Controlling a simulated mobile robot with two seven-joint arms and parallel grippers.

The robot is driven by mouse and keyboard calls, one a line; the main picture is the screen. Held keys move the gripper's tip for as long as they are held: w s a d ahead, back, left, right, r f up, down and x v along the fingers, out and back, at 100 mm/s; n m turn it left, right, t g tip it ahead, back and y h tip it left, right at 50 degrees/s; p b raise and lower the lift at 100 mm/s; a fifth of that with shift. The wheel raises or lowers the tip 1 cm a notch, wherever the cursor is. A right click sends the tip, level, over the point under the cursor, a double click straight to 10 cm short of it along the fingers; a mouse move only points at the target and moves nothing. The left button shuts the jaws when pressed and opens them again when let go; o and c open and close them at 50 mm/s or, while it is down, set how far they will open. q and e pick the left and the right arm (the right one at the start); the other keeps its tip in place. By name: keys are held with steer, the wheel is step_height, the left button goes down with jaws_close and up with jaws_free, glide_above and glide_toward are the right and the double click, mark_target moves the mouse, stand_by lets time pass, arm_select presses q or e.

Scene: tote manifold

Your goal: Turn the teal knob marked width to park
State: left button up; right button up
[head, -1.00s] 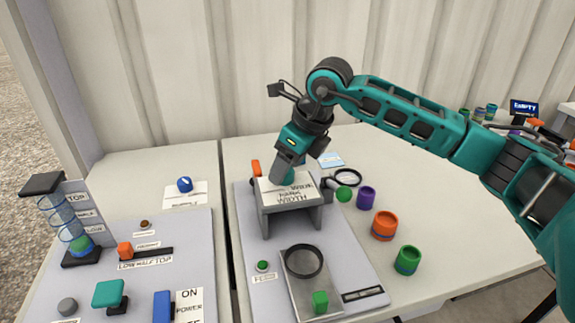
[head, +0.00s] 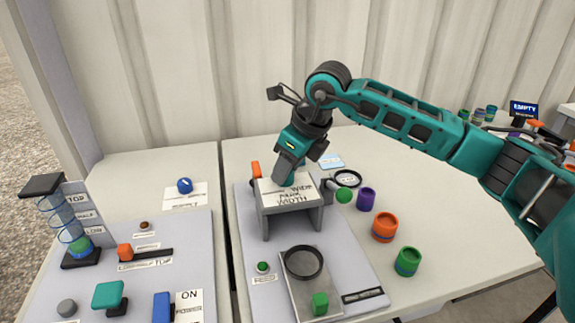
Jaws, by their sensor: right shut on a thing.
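The knob marked width sits on top of a grey stand (head: 265,226), behind a white label plate (head: 292,200) that reads WIDTH. My right gripper (head: 284,182) points down at the top of the stand and is shut on the knob. The gripper hides the knob almost fully, so its pointer cannot be read. Part of the label's smaller writing is too small to read surely. My left gripper is not in view.
A green ball-ended handle (head: 344,195) sticks out to the right of the stand. Purple (head: 366,198), orange (head: 384,227) and green (head: 408,261) cups stand on the right. A black ring (head: 303,262) lies in front. The left board holds other controls, including a teal one (head: 107,295).

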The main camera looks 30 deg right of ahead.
steer(key=n, duration=0.2)
steer(key=n+g+y, duration=0.1)
steer(key=n, duration=0.1)
steer(key=shift+w+d+n+y, duration=0.1)
steer(key=shift+w+n+y, duration=0.05)
steer(key=shift+n+y, duration=0.2)
steer(key=n+g, duration=0.1)
steer(key=n, duration=0.4)
steer(key=shift+w+g+y, duration=0.1)
steer(key=shift+g+y, duration=0.15)
steer(key=shift+g, duration=0.15)
steer(key=shift+d, duration=0.1)
steer(key=o, duration=1)
steer(key=shift+o, duration=0.2)
steer(key=w+p+v, duration=0.1)
steer(key=v, duration=1.2)
steer(key=shift+s, duration=0.4)
